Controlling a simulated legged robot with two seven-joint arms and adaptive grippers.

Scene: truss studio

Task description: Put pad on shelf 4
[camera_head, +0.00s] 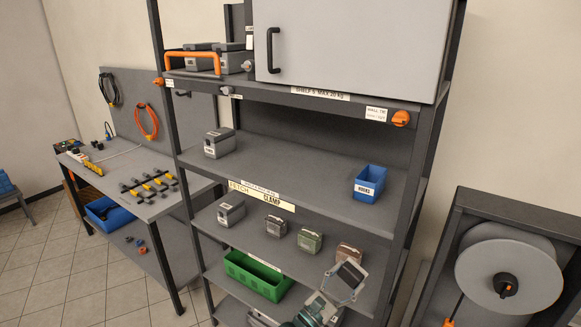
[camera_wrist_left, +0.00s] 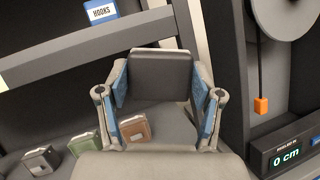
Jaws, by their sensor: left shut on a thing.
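My left gripper (camera_head: 340,288) is at the lower right of the shelf rack in the head view, in front of the lower boards. It is shut on a dark, square, block-like pad (camera_head: 348,277). In the left wrist view the pad (camera_wrist_left: 160,78) sits between the two blue-lined fingers (camera_wrist_left: 160,100). The board one down from the one labelled shelf 5 (camera_head: 290,180) carries a grey box at left and a blue hooks bin at right; its own small label is too small to read. My right gripper is not in view.
A grey block (camera_head: 276,225), green block (camera_head: 309,240) and brown block (camera_head: 349,253) stand on the board below, beside a grey box (camera_head: 231,211). The blue hooks bin (camera_head: 369,182) and upper grey box (camera_head: 219,142) leave free room between them. A rack upright (camera_head: 412,190) stands at right.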

